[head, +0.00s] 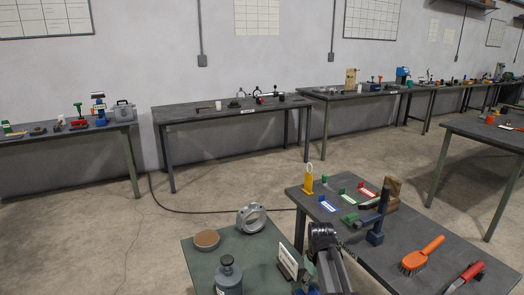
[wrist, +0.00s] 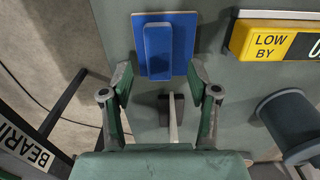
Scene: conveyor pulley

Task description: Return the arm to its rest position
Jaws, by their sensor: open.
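In the wrist view my gripper (wrist: 160,80) is open, with its two dark green fingers spread wide and nothing held. Beyond the fingertips a blue block (wrist: 158,50) stands on a blue plate (wrist: 185,20) on the grey-green bench top. The block shows between the fingers, with gaps on both sides. A dark tool with a pale handle (wrist: 173,120) lies nearer, between the fingers. In the head view my arm is folded low at the bottom centre, over the right edge of the green bench (head: 200,263); its fingertips are not clear there.
The green bench holds a silver ring housing (head: 251,218), a brown disc (head: 207,239), a dark grey cylinder (head: 228,278) and a white sign (head: 288,262). A dark table with tools (head: 422,257) stands close on the right. Open floor (head: 110,230) lies left.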

